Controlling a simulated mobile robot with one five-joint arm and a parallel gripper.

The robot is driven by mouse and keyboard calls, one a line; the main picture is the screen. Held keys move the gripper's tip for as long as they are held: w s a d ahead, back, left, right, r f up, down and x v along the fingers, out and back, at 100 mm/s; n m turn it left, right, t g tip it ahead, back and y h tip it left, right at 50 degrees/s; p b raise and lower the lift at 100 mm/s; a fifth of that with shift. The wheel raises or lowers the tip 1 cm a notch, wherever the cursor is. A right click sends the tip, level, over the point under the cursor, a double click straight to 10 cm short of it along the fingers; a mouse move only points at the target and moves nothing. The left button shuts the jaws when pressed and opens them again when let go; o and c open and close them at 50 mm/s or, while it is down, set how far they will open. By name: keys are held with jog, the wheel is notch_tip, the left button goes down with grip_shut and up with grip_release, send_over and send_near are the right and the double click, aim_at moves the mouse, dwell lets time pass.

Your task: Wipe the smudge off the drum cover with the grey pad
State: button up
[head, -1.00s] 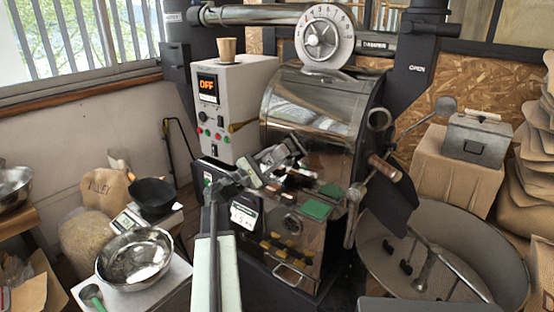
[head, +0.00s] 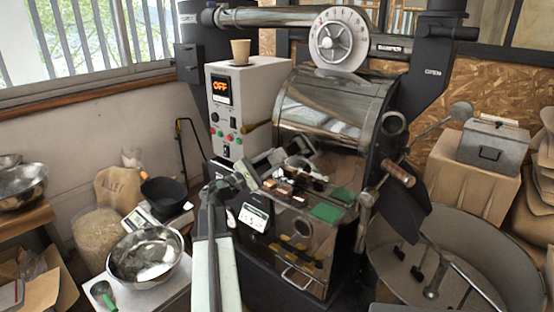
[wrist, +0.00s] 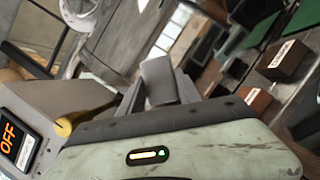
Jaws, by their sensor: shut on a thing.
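The drum cover (head: 318,106) is the curved shiny steel shell at the front of the roaster. It carries bright reflections, and I cannot pick out the smudge among them. My gripper (head: 290,152) is in front of the roaster, just below the cover's lower edge, with the arm reaching up from the bottom. In the wrist view, my gripper is shut on a small grey block, the grey pad (wrist: 158,80). The curved grey metal of the cover also shows behind it in the wrist view (wrist: 112,42). I cannot tell whether the pad touches the cover.
A green mat (head: 327,212) and several small labelled blocks (wrist: 284,57) lie on the shelf below the cover. The control box (head: 240,100) with its OFF display stands left, a paper cup (head: 240,50) on top. A wooden-handled lever (head: 398,174) juts out right, above the round cooling tray (head: 505,255).

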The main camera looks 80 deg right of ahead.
jog(key=shift+w+a, duration=0.3)
jog(key=shift+a, duration=0.2)
jog(key=shift+w+a, duration=0.25)
jog(key=shift+a, duration=0.25)
jog(key=a, duration=0.1)
jog(key=w+a, duration=0.1)
jog(key=shift+w+a, duration=0.25)
jog(key=shift+a, duration=0.1)
